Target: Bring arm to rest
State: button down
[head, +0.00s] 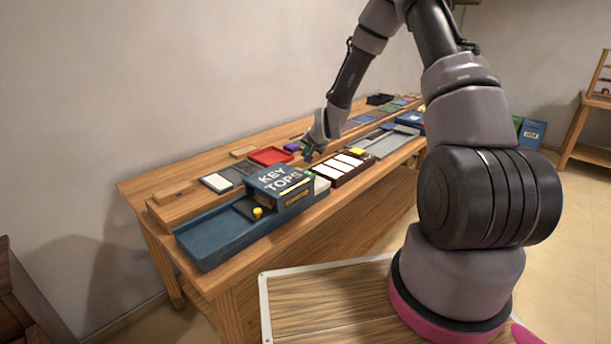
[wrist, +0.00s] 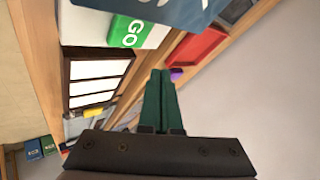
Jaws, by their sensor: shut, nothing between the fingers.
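My gripper (head: 308,156) is shut and empty above the workbench, between the blue KEY TOPS box (head: 280,180) and the tray of white key tops (head: 342,168). In the wrist view its dark green fingers (wrist: 160,90) lie together and point in over the bench. My arm reaches out from the base at the right and bends down at the wrist. The tray of white keys (wrist: 95,80) also shows left of the fingers in the wrist view.
A red tray (head: 270,156) and a purple item (head: 292,147) lie behind the gripper. A green GO block (wrist: 130,32) sits close by in the wrist view. A grey tray (head: 385,142) lies farther along the bench. The wall stands behind. Open floor lies to the right.

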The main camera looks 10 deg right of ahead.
jog(key=s+d+r+n, duration=0.1)
jog(key=s+r, duration=0.3)
jog(key=r, duration=0.4)
jog(key=s+d+r+g, duration=0.1)
jog(key=s+r, duration=0.3)
jog(key=r, duration=0.4)
jog(key=s+d+r+n, duration=0.15)
jog(key=s+r, duration=0.25)
jog(key=r, duration=0.5)
jog(key=s+r, duration=0.3)
jog(key=s, duration=0.6)
jog(key=s+d+r, duration=0.1)
jog(key=s+r, duration=0.3)
jog(key=s, duration=0.5)
jog(key=s+d+r, duration=0.1)
jog(key=s+r, duration=0.3)
jog(key=s, duration=0.5)
jog(key=shift+d+g, duration=0.15)
jog(key=shift+g, duration=0.25)
